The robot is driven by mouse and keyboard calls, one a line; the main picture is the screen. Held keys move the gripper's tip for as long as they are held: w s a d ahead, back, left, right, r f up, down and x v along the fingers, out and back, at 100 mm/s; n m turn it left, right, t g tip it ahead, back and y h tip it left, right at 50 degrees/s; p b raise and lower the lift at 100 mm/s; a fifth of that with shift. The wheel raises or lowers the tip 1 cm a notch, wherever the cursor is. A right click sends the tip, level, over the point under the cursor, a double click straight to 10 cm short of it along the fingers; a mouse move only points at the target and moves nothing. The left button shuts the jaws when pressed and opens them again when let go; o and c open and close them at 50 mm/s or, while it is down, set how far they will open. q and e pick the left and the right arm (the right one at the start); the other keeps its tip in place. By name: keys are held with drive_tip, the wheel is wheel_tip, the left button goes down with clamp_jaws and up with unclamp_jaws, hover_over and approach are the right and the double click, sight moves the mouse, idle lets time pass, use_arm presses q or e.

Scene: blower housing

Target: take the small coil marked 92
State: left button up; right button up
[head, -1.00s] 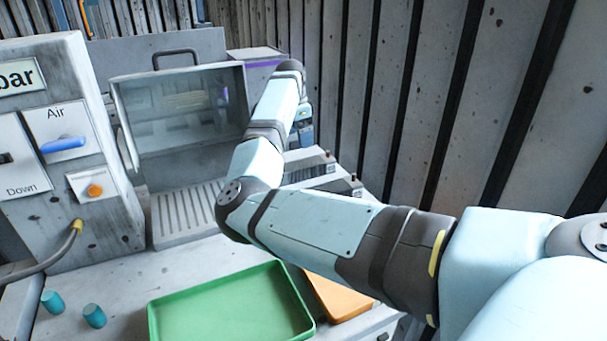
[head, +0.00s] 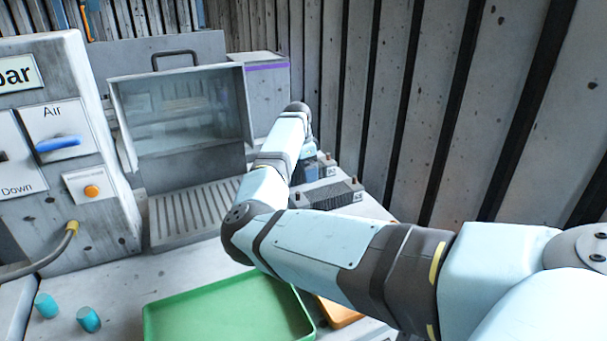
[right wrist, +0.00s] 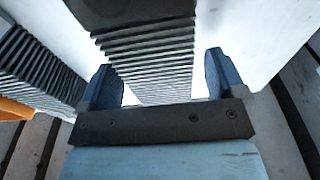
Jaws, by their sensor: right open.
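Two dark finned coils with small pale tags stand on the bench beyond my right arm; the tags are too small to read, so I cannot tell which is marked 92. The nearer coil (head: 335,194) is clear in the head view; the farther coil (head: 327,167) is partly hidden by my right gripper (head: 309,168). In the right wrist view, my right gripper (right wrist: 160,78) is open. Its blue fingers appear on either side of a finned coil (right wrist: 150,55), with no clear contact. Another finned coil (right wrist: 38,65) is at the left. My left gripper is out of view.
A green tray (head: 160,318) and an orange tray (head: 340,313) lie at the front. Two teal cylinders (head: 88,319) stand left of the green tray. A glass-fronted cabinet (head: 180,125) stands behind, and a ribbed wall (head: 440,110) closes the right side.

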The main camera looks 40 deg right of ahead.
drive_tip(key=shift+r, duration=0.1)
drive_tip(key=c, duration=1.3)
drive_tip(key=shift+o, duration=0.2)
wheel_tip(320, 180, up, 20)
drive_tip(key=p, duration=0.2)
drive_tip(key=shift+p, duration=0.3)
